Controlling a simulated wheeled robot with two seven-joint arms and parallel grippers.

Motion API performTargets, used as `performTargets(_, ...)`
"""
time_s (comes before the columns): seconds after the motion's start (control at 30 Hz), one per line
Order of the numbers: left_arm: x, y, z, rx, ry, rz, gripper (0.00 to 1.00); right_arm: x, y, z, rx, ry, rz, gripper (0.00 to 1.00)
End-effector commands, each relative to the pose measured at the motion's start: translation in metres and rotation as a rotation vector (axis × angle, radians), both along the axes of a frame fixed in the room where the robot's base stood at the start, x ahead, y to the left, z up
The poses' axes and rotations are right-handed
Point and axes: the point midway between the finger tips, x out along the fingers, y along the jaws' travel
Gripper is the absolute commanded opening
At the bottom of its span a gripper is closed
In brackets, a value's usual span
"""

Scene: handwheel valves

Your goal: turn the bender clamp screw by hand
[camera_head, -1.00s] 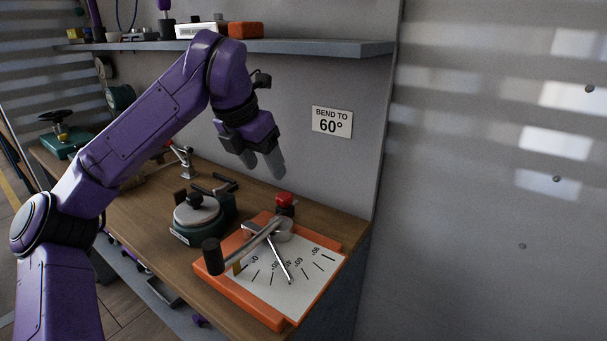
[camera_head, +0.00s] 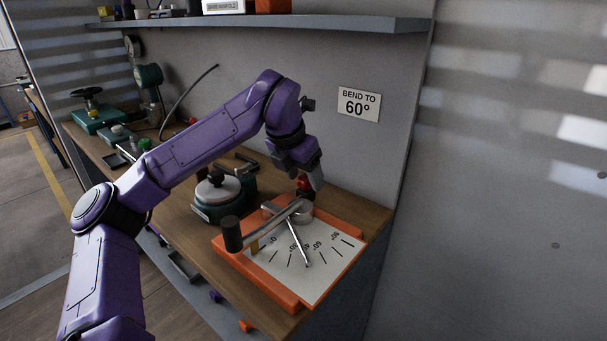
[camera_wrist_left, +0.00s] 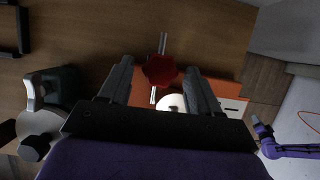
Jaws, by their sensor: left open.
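The bender has an orange base (camera_head: 283,297) with a white angle plate (camera_head: 320,268), a bending lever with a black grip (camera_head: 232,234) and a thin metal pointer. Its clamp screw has a red knob (camera_head: 304,184) at the back of the base. The knob also shows in the left wrist view (camera_wrist_left: 160,70), with a metal rod through or under it. My left gripper (camera_head: 312,182) is open over the knob, pointing down. In the wrist view, one finger is on each side of the knob, with gaps between.
A green device with a round grey top (camera_head: 218,190) stands left of the bender on the wooden bench (camera_head: 180,212). A shelf (camera_head: 300,25) runs above along the wall. A sign (camera_head: 358,104) reads "BEND TO 60°".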

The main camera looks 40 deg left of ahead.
Motion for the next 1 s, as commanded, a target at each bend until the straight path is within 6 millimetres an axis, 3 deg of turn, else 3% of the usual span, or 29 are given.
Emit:
performTargets(0.03,0.000,0.000,0.000,0.000,0.000,0.000,0.63,0.000,0.000,0.000,0.000,0.000,0.000,0.43)
performTargets(0.2,0.000,0.000,0.000,0.000,0.000,0.000,0.07,0.000,0.000,0.000,0.000,0.000,0.000,0.43)
performTargets(0.63,0.000,0.000,0.001,-0.001,-0.002,0.071,0.07,0.000,0.000,-0.003,0.000,0.000,0.000,0.43)
performTargets(1.0,0.000,-0.003,0.001,0.001,-0.004,0.363,0.07,0.000,0.000,-0.011,0.000,0.000,0.000,0.43)
